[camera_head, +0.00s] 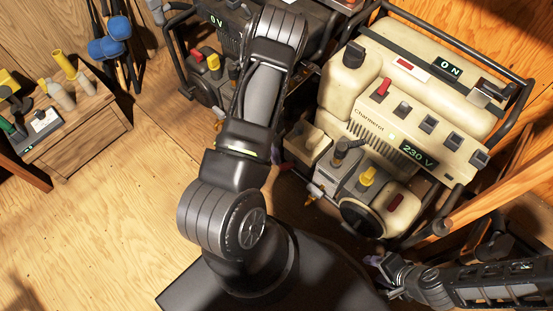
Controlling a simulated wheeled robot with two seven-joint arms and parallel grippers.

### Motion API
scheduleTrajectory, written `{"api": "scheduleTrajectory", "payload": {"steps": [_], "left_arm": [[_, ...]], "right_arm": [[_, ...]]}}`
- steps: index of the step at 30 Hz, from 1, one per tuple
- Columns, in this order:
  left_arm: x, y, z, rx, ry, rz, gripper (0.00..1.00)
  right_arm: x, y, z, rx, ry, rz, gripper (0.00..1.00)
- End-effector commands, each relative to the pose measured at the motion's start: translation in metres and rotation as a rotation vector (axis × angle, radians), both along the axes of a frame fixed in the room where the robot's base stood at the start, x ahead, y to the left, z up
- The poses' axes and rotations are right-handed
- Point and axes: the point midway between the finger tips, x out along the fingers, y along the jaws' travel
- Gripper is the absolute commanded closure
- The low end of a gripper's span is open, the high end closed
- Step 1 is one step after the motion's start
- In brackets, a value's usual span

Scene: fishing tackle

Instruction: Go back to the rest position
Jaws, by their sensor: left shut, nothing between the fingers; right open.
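My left arm rises from my body in the middle of the view and bends at the top. My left gripper (278,154) shows only as a small dark purple part beside the arm's right edge, next to the cream machine's lower left corner. The arm hides most of it; it is shut and holds nothing that I can see. My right arm comes in at the lower right. My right gripper (376,267) is open and empty, with purple fingertips, just below the front of the cream machine (365,115).
The cream machine reads "ON" and "230 V" and has a dark tube frame. A dark machine (217,38) reading "0 V" stands behind my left arm. A wooden box with bottles (75,125) is at the left. Floor at the lower left is clear.

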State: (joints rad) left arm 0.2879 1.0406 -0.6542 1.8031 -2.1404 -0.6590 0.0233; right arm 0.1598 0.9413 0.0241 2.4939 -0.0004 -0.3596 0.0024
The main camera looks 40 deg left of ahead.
Motion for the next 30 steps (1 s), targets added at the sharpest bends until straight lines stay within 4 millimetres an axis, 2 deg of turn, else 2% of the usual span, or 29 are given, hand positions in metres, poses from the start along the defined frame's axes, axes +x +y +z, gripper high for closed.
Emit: {"api": "scheduleTrajectory", "payload": {"steps": [14, 19, 23, 26, 30], "left_arm": [[0.000, 0.000, -0.001, 0.000, 0.000, 0.000, 1.00], [0.003, -0.009, -0.002, -0.013, -0.007, 0.040, 1.00], [0.013, -0.036, -0.005, -0.052, -0.024, 0.161, 1.00], [0.023, -0.069, -0.007, -0.099, -0.031, 0.332, 1.00], [0.031, -0.126, -0.007, -0.172, 0.010, 0.679, 1.00]], "right_arm": [[0.000, 0.000, 0.000, 0.000, 0.000, 0.000, 0.51], [0.000, 0.000, 0.000, 0.000, -0.001, -0.001, 0.51], [0.000, 0.000, 0.000, 0.000, -0.001, -0.001, 0.51], [0.000, 0.000, 0.000, 0.000, -0.001, 0.000, 0.51], [0.000, 0.000, 0.000, 0.000, -0.001, -0.001, 0.51]]}}
